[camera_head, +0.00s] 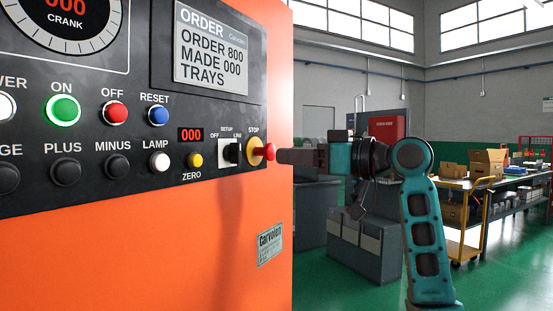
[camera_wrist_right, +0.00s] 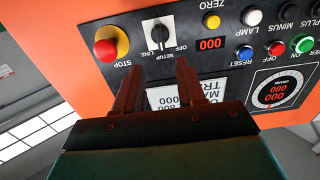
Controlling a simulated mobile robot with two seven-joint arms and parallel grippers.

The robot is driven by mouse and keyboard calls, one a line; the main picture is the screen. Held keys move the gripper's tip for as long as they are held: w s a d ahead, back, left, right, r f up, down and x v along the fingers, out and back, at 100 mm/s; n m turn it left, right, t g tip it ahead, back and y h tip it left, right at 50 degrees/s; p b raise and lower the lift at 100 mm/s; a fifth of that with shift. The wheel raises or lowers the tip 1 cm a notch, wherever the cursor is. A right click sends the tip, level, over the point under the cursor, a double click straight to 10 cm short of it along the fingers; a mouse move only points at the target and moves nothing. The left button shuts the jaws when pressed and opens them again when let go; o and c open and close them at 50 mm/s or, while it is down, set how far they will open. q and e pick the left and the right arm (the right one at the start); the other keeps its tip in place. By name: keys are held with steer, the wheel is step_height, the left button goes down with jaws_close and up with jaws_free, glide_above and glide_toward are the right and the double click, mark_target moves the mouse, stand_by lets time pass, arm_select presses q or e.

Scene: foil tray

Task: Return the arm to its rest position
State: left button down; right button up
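My right arm (camera_head: 425,235) reaches in from the right in the head view. Its gripper (camera_head: 282,156) is level with the red STOP button (camera_head: 269,152) at the panel's right edge. In the right wrist view the two dark fingers of the gripper (camera_wrist_right: 156,66) stand apart with nothing between them. There the red STOP button (camera_wrist_right: 105,49) on its yellow collar lies left of the fingers, not between them. Any contact with the panel cannot be told. My left gripper is not in view.
The orange machine (camera_head: 150,255) with its black control panel (camera_head: 100,180) fills the left. The ON button (camera_head: 64,110) is green with a bright ring. Grey cabinets (camera_head: 365,245) stand behind my arm. A yellow-framed cart (camera_head: 470,190) with boxes stands at the right.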

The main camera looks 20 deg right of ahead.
steer(key=shift+s+d, duration=0.15)
steer(key=shift+s, duration=0.1)
stand_by(0.3)
steer(key=w+a+f+m+h, duration=0.1)
steer(key=w+f+m+h, duration=0.15)
steer(key=f, duration=0.65)
steer(key=w+f+m+h, duration=0.1)
steer(key=w+f+h, duration=0.15)
steer(key=f, duration=0.75)
steer(key=s+a+f+m+g+h, duration=0.2)
steer(key=s+f, duration=0.1)
steer(key=f, duration=1.3)
steer(key=s+a+f+p, duration=0.1)
steer(key=s+f, duration=0.4)
steer(key=f, duration=0.2)
steer(key=s+a+f, duration=0.2)
steer(key=s+f, duration=0.2)
steer(key=f, duration=0.3)
steer(key=s+a+f+g, duration=0.1)
steer(key=s+f, duration=0.3)
steer(key=s, duration=0.4)
steer(key=s+a+f+n+g+h, duration=0.1)
steer(key=s+a+f, duration=0.3)
steer(key=s, duration=0.4)
steer(key=shift+f+p, duration=0.3)
steer(key=shift+f, duration=0.35)
